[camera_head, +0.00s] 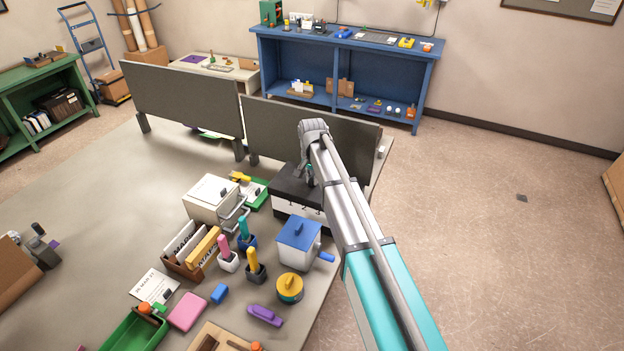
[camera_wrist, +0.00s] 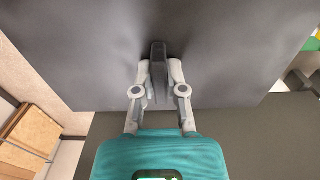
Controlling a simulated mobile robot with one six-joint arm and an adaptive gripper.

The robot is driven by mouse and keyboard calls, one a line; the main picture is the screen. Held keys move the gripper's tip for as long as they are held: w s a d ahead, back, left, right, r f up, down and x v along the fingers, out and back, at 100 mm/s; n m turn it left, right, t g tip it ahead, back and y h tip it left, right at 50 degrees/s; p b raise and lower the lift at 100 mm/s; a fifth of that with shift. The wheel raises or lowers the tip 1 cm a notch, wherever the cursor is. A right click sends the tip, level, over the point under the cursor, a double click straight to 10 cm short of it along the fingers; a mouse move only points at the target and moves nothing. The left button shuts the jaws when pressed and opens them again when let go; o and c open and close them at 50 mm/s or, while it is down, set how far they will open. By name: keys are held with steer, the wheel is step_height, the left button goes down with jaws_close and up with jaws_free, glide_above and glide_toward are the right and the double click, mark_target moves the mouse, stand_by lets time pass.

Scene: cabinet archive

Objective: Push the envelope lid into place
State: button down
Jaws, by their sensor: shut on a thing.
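A box with a black top (camera_head: 289,183) and a white front numbered 1, 2, 3 stands near the right edge of the table, partly behind my arm. I take its black top for the envelope lid. My gripper (camera_wrist: 160,68) is hidden mostly by my arm in the head view, at the box. In the wrist view its two grey fingers are shut on a dark upright handle (camera_wrist: 159,65). The handle stands out from a broad dark grey surface (camera_wrist: 85,60), which looks like the lid. Whether the lid sits flush is not visible.
Grey divider panels (camera_head: 185,98) stand behind the box. In front are a white container with a blue lid (camera_head: 298,233), a yellow-topped round tin (camera_head: 290,288), a purple object (camera_head: 265,315) and an organizer (camera_head: 190,262).

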steer(key=shift+f+b, duration=0.75)
steer(key=shift+f, duration=0.05)
stand_by(0.7)
steer(key=c, duration=0.6)
jaws_free()
steer(key=shift+r, duration=0.2)
steer(key=shift+r+p, duration=2.35)
steer(key=shift+p, duration=0.15)
